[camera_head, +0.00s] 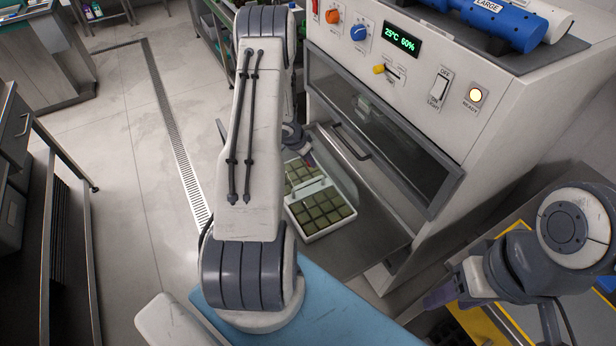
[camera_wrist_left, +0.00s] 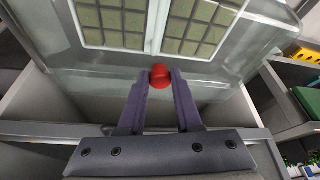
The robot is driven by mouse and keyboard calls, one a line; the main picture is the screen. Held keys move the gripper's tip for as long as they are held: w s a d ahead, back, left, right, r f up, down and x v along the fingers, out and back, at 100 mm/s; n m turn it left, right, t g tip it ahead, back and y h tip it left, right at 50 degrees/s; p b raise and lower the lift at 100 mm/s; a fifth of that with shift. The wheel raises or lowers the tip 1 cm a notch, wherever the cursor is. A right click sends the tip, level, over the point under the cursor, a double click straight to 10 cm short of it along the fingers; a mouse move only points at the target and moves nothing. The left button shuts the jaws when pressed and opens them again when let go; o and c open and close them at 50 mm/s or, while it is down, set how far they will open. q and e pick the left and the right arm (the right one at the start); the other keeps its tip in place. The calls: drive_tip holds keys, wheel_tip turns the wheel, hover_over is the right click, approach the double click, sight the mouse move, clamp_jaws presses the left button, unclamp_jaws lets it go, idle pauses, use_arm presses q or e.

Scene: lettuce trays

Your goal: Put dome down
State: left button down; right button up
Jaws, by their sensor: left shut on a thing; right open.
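My left gripper (camera_wrist_left: 160,88) is shut on the red knob of the clear dome (camera_wrist_left: 92,82). The tray (camera_wrist_left: 152,53), with its pale frame and green square cells, shows through and beyond the dome. In the head view, the white tray (camera_head: 325,231) lies on the grey shelf in front of the cabinet. My left gripper (camera_head: 308,158) is at the tray's far end there, partly hidden by my arm. The dome is hard to make out there; I cannot tell whether it touches anything below. My right gripper (camera_head: 495,312) is open at the lower right.
The white cabinet (camera_head: 510,100) has a dark front window, a handle, knobs and a lit display. Blue cylinders (camera_head: 500,20) lie on top. A yellow-edged surface (camera_head: 490,325) lies below my right gripper. The floor at left (camera_head: 110,130) is clear.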

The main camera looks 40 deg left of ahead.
sight(307, 167)
use_arm(q)
drive_tip(key=shift+f+b, duration=0.65)
drive_tip(key=shift+f, duration=1.5)
drive_tip(key=shift+f, duration=0.2)
drive_tip(key=c, duration=0.6)
unclamp_jaws()
